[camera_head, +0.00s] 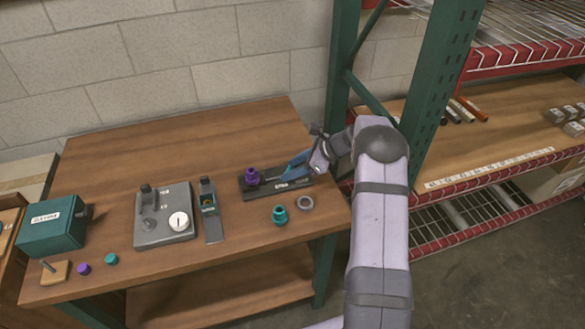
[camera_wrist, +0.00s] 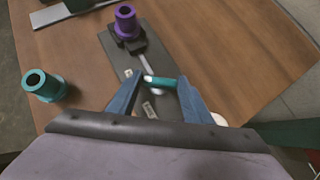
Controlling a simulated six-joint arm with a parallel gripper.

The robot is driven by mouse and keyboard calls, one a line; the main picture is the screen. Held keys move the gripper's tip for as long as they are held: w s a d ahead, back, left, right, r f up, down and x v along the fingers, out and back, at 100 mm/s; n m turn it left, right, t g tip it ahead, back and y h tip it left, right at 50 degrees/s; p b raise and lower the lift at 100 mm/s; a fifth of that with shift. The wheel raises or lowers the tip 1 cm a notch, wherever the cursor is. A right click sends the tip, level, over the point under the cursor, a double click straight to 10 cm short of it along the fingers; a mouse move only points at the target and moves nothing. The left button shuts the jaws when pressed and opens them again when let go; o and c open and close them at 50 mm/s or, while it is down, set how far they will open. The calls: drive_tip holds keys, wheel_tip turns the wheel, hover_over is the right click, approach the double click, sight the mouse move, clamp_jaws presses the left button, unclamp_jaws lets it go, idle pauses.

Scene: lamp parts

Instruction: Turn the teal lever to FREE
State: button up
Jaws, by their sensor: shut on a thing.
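The teal lever (camera_wrist: 160,82) shows in the wrist view as a teal grip on a pale rod. The rod runs up toward a dark block on a dark base plate (camera_wrist: 115,58). A purple hollow cylinder (camera_wrist: 126,20) stands on that block. My gripper (camera_wrist: 162,83) is shut on the teal grip, one blue finger on each side. In the head view my gripper (camera_head: 297,161) is at the right end of the base plate (camera_head: 272,186), with the purple cylinder (camera_head: 252,175) at its left end; the lever is hard to make out there. Small white labels are unreadable.
A clamp-like fixture (camera_head: 209,210), a grey dial unit (camera_head: 150,232) and a green box (camera_head: 52,228) are to the left. A green rack post (camera_head: 432,80) rises at right.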

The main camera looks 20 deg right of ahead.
drive_tip(key=shift+w+d+f+n+g+y+b, duration=0.1)
drive_tip(key=shift+n+g+y+b, duration=0.25)
drive_tip(key=shift+n, duration=0.3)
drive_tip(key=shift+w+n+g+y+b, duration=0.15)
drive_tip(key=shift+n+g+b, duration=0.15)
drive_tip(key=shift+n+g, duration=0.25)
drive_tip(key=shift+n, duration=0.3)
drive_tip(key=shift+n+g+b, duration=0.5)
drive_tip(key=shift+n+b, duration=0.1)
drive_tip(key=shift+b, duration=0.05)
drive_tip(key=o, duration=1.1)
drive_tip(key=shift+c, duration=0.2)
drive_tip(key=shift+d, duration=0.1)
drive_tip(key=b+v, duration=0.1)
drive_tip(key=v, duration=0.4)
drive_tip(key=shift+v, duration=1.25)
